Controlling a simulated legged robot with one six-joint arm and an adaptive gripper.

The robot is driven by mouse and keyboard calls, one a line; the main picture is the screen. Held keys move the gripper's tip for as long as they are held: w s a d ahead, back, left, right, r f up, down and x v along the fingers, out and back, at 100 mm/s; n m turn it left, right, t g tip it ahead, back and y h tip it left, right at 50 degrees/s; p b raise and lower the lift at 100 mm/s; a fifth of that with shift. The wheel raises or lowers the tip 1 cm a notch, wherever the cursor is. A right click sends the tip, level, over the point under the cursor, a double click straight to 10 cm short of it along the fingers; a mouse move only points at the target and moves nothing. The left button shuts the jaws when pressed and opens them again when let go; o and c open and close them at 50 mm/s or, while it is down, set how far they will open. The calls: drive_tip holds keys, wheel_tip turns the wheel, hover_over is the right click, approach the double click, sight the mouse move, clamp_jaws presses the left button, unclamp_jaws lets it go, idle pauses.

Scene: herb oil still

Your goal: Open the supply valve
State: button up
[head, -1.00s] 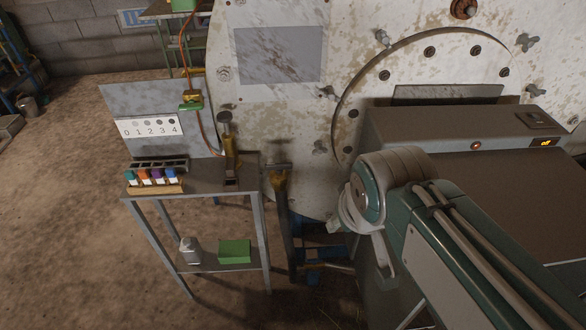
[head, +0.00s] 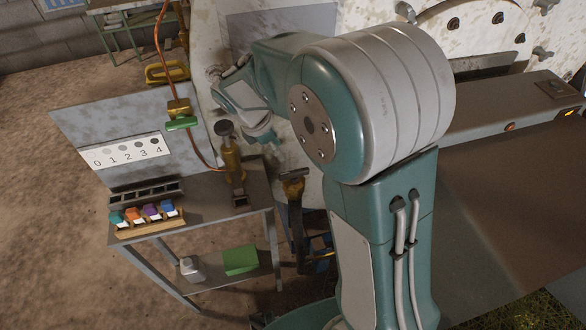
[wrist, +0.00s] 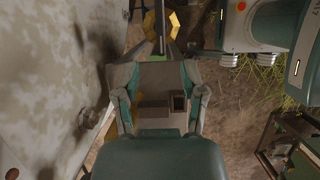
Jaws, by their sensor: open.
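Which fitting is the supply valve is not marked. A green-handled valve (head: 182,123) sits on a thin copper pipe above the small table. A brass fitting with a dark round top (head: 232,160) stands on the table's right side. A dark upright pipe with a yellowish fitting (head: 293,180) stands just right of the table. My gripper (head: 262,138) is open, close to the big pale vessel and right of the brass fitting's top. In the wrist view my gripper (wrist: 155,72) has its fingers spread, with a yellow angular part (wrist: 160,24) beyond them. Contact cannot be told.
The small table (head: 262,190) carries a rack of coloured bottles (head: 147,214) and a card numbered 0 to 4 (head: 125,150). A yellow handle (head: 167,73) is farther back. The pale vessel (head: 360,20) and a grey cabinet (head: 490,130) bound the right. Floor at left is clear.

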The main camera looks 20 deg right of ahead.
sight(293, 171)
drive_tip(key=x, duration=1)
drive_tip(key=shift+f, duration=0.35)
clamp_jaws()
